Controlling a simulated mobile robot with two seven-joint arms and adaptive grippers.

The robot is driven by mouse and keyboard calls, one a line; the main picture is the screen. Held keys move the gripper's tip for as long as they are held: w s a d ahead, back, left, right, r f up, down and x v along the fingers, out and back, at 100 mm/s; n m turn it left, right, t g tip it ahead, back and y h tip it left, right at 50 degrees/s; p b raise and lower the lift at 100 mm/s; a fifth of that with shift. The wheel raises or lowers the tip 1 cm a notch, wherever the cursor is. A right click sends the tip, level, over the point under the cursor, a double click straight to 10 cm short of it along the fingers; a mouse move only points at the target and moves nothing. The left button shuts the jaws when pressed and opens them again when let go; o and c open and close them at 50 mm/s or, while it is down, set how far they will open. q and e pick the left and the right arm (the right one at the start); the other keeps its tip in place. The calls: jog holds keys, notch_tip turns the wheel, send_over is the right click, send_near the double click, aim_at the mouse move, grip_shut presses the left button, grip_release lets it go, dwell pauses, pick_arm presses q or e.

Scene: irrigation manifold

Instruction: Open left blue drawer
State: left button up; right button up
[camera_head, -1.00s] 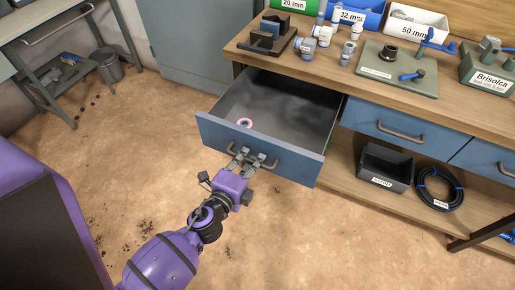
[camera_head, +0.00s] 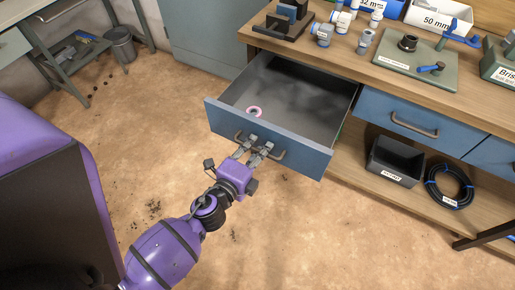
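The left blue drawer (camera_head: 225,121) stands pulled far out from under the wooden workbench, in the middle of the head view. A pink ring (camera_head: 254,111) lies on its grey floor near the front. The drawer's dark bar handle (camera_head: 279,154) is on the front panel. My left gripper (camera_head: 256,146), on a purple arm from the lower left, is at the handle, its fingertips against or very near the bar. The fingers look apart, but whether they grip the bar is hidden. My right gripper is not in view.
The workbench (camera_head: 345,60) holds fittings, a grey-green board and bins. Other blue drawers (camera_head: 407,118) to the right are shut. A black bin (camera_head: 394,162) and a coiled hose (camera_head: 449,187) sit on the lower shelf. The floor (camera_head: 330,235) in front is clear.

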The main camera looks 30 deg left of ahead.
pick_arm(q)
jog(key=v, duration=1.2)
jog(key=s+a+f+n+g+y+p, duration=0.25)
jog(key=s+f+n, duration=0.25)
jog(key=n, duration=0.6)
jog(key=s+d+n+g+h+p, duration=0.1)
jog(key=s+d+n+g+p, duration=0.1)
jog(key=s, duration=0.3)
jog(key=s+d+f+n+g+h+p, duration=0.1)
jog(key=s+d+n+g+p, duration=0.1)
jog(key=s+n+p, duration=0.3)
jog(key=shift+s+f, duration=0.2)
jog(key=shift+s, duration=0.65)
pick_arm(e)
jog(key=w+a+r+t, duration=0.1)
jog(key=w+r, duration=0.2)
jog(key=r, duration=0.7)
pick_arm(q)
jog(key=shift+w+d+g, duration=0.1)
jog(key=shift+d+g, duration=0.05)
jog(key=shift+g, duration=0.1)
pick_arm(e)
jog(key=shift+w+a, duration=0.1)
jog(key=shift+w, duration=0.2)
